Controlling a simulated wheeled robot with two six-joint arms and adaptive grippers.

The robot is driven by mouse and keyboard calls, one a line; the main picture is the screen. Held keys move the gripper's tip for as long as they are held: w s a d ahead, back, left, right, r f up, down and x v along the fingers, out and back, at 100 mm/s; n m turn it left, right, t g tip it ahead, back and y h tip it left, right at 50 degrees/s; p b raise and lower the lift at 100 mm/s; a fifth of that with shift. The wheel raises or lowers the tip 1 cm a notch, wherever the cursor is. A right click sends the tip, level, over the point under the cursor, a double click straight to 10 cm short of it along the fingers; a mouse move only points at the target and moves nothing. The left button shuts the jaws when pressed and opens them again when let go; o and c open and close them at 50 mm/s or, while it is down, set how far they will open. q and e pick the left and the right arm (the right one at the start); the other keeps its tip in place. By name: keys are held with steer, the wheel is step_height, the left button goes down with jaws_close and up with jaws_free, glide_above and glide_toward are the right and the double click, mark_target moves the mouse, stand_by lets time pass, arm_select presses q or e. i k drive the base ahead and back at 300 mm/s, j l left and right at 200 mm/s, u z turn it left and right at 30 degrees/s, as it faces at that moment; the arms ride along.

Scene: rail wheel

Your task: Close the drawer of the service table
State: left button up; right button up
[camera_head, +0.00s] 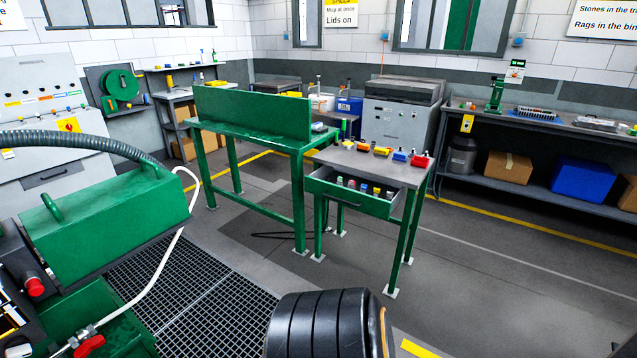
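The service table (366,165) stands right of the middle, with a grey top and green legs. Its green drawer (345,196) is pulled out on the side facing me. Several small bottles or cans with coloured caps stand in a row inside it. The drawer's front panel is in plain view and nothing touches it. Several small coloured bins (400,155) stand along the back of the table top. Neither of my grippers is in view.
A green bench with an upright panel (250,112) stands close left of the table. A green machine (105,215) and floor grating (190,300) are at left. A dark ribbed round shape (325,325) is at the bottom; I cannot tell what it is. Floor (480,270) at right is clear.

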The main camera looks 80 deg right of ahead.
mark_target(324, 182)
steer(key=z, duration=2.85)
steer(key=i+z, duration=0.15)
steer(key=z, duration=0.35)
steer(key=i+j+z, duration=0.1)
steer(key=z, duration=0.4)
steer(key=i+j+z, duration=0.1)
steer(key=i+j, duration=0.15)
steer(key=i+j+z, duration=0.1)
steer(key=i+j, duration=0.15)
steer(key=j, duration=0.25)
steer(key=i+j+z, duration=0.15)
steer(key=j, duration=0.25)
steer(key=i+j+z, duration=0.1)
steer(key=i+j, duration=0.15)
steer(key=j, duration=0.2)
